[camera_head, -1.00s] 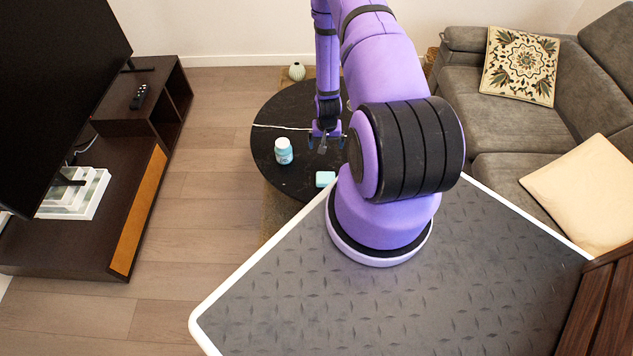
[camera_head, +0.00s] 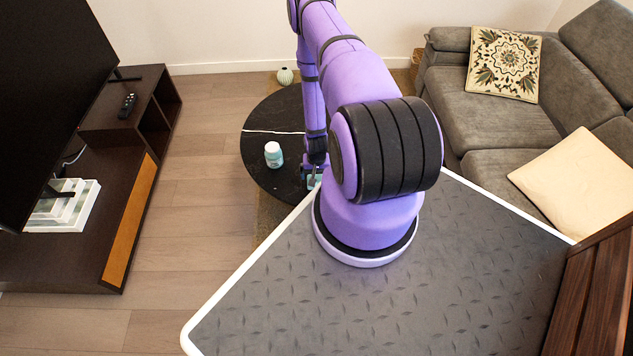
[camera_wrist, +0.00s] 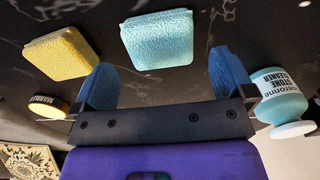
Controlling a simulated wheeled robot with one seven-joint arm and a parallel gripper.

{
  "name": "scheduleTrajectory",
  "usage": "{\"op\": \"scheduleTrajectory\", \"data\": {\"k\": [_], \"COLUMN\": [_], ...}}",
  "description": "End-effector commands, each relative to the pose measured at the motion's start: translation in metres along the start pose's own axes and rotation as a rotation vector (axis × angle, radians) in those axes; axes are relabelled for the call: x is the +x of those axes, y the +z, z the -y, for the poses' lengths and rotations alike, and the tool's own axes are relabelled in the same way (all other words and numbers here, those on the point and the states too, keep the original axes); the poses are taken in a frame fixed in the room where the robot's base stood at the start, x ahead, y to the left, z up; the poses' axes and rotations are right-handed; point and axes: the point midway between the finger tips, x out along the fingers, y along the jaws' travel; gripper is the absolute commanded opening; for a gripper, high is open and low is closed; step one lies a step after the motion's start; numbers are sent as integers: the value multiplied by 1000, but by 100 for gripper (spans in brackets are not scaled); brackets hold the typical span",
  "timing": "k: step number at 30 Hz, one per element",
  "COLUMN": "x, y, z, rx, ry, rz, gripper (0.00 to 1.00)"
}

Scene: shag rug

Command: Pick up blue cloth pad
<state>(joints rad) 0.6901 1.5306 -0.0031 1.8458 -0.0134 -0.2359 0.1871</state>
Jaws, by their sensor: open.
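The light blue cloth pad (camera_wrist: 158,40) lies flat on the black marbled table in the wrist view. In the head view only a small part of the pad (camera_head: 311,183) shows, beside my gripper. My gripper (camera_wrist: 160,80) is open and empty. In the head view my gripper (camera_head: 312,178) is low over the table's near right part, partly hidden by my arm.
A yellow pad (camera_wrist: 67,47) and a round tin (camera_wrist: 50,105) lie left of the blue pad. A stone cleaner bottle (camera_wrist: 280,98) stands close to the right finger; it also shows in the head view (camera_head: 273,154). The round black table (camera_head: 258,130) has clear room at its left.

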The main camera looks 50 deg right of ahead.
Motion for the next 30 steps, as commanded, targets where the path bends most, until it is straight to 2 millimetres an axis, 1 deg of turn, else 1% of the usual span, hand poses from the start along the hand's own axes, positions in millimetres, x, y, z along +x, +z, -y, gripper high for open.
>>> {"op": "scheduleTrajectory", "data": {"k": [3,9,12,18,19,20,21,23,24,25,26,27,30], "x": [18,40,44,44,44,44,44,44,44,44,44,44,44], "y": [1,0,0,0,0,0,0,0,0,0,0,0,0], "z": [0,0,0,0,0,0,0,0,0,0,0,0,0], "rx": [0,0,0,0,0,0,0,0,0,0,0,0,0], "ry": [0,0,0,0,0,0,0,0,0,0,0,0,0], "rz": [2,1,1,1,1,1,1,1,1,1,1,1,1], "gripper": [100,100,100,100,98,91,82,68,59,56,56,52,52]}}
